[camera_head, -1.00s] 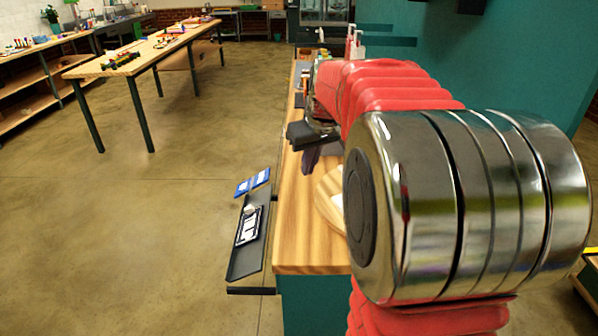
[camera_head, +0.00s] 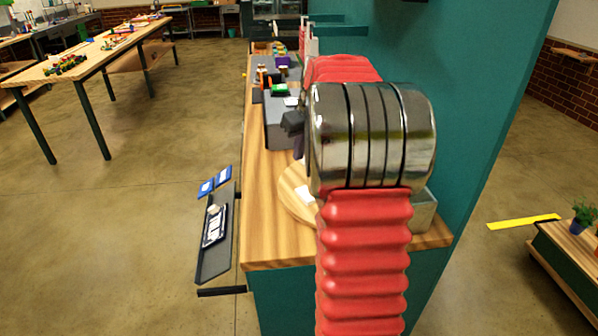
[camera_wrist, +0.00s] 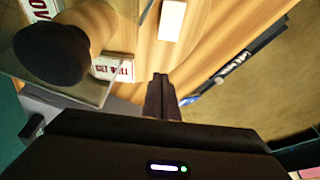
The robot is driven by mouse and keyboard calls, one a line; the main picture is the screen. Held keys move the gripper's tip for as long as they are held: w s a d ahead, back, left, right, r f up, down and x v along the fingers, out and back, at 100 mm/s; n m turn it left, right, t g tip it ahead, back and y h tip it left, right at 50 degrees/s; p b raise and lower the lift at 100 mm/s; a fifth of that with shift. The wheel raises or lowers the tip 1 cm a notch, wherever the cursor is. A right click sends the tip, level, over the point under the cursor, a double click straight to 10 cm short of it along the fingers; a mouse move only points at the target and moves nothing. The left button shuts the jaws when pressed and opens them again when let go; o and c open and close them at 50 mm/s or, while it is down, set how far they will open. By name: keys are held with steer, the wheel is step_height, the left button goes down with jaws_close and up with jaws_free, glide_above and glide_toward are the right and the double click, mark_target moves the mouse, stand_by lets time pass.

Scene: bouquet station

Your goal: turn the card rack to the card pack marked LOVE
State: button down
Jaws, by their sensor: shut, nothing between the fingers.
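In the wrist view, a black round knob (camera_wrist: 52,55) stands on a clear plate at the upper left, which looks like part of the card rack. A red card pack (camera_wrist: 38,9) at the top left edge is cut off; its white letters look like "OV". Another red-and-white card pack (camera_wrist: 114,68) lies by the plate's edge, its print unclear. My gripper (camera_wrist: 161,82) is shut and empty, to the right of the plate and packs. In the head view my arm hides most of the rack, and the dark gripper end (camera_head: 292,123) shows beside it.
A round wooden board (camera_head: 288,203) lies on the wooden counter (camera_head: 262,232), with a white card (camera_head: 305,194) on it. A dark side tray (camera_head: 211,262) holds a black-and-white sign and blue cards (camera_head: 214,181). Grey holders (camera_head: 281,132) stand farther back.

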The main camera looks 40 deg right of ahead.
mark_target(299, 187)
steer(key=x, duration=1)
steer(key=shift+a, duration=0.1)
steer(key=shift+s+a, duration=0.15)
steer(key=shift+s, duration=0.85)
steer(key=shift+s+a, duration=0.15)
steer(key=shift+s, duration=0.9)
steer(key=shift+a, duration=0.2)
steer(key=shift+d, duration=0.2)
steer(key=shift+s, duration=0.1)
steer(key=shift+s+a+n, duration=0.1)
steer(key=shift+a+n, duration=0.1)
steer(key=shift+n, duration=0.2)
